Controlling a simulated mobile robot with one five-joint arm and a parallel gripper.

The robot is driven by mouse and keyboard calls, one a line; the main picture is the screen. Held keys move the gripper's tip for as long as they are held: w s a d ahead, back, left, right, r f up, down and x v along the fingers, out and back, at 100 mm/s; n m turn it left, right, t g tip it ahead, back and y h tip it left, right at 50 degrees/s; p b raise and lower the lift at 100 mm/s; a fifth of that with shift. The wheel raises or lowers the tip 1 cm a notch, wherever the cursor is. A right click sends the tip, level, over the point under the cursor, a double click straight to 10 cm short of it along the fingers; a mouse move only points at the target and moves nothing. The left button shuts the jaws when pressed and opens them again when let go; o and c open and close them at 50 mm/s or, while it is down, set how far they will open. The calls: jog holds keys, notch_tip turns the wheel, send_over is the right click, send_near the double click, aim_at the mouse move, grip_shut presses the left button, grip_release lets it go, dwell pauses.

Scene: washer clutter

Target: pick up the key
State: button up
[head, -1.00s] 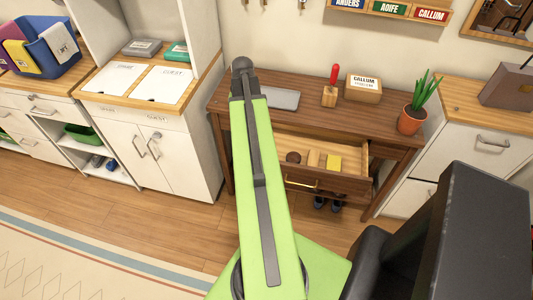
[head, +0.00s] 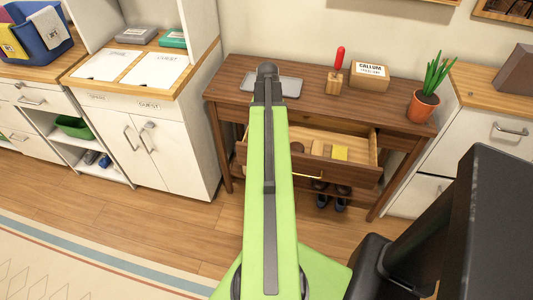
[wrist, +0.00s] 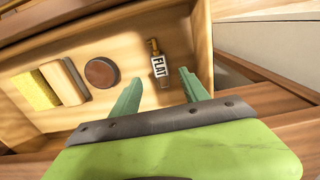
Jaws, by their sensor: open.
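The key (wrist: 152,44) lies in the open drawer (wrist: 70,123), near the drawer's right side in the wrist view. A dark tag marked "FLAT" (wrist: 160,67) is with it, and its lower end comes between my fingertips. My gripper (wrist: 160,77) is open, with its two green fingers apart on either side of the tag's lower end. Nothing is held. How high the fingers are above the drawer floor is hard to tell. In the head view my arm hides the key and the gripper.
The drawer also holds a round brown item (wrist: 102,72), a wooden block (wrist: 65,82) and a yellow pad (wrist: 36,90). The drawer wall (wrist: 202,45) is close to my right finger. On the desk (head: 225,90) stand a tray, a red-handled item, a "CALLUM" box and a potted plant (head: 425,98).

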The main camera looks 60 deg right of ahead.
jog(key=f+b, duration=0.2)
jog(key=f, duration=0.1)
jog(key=f+b, duration=0.3)
jog(key=f, duration=0.1)
jog(key=shift+s+a+b, duration=0.15)
jog(key=shift+s+b, duration=0.05)
jog(key=shift+b, duration=0.15)
jog(key=shift+r, duration=0.25)
grip_shut()
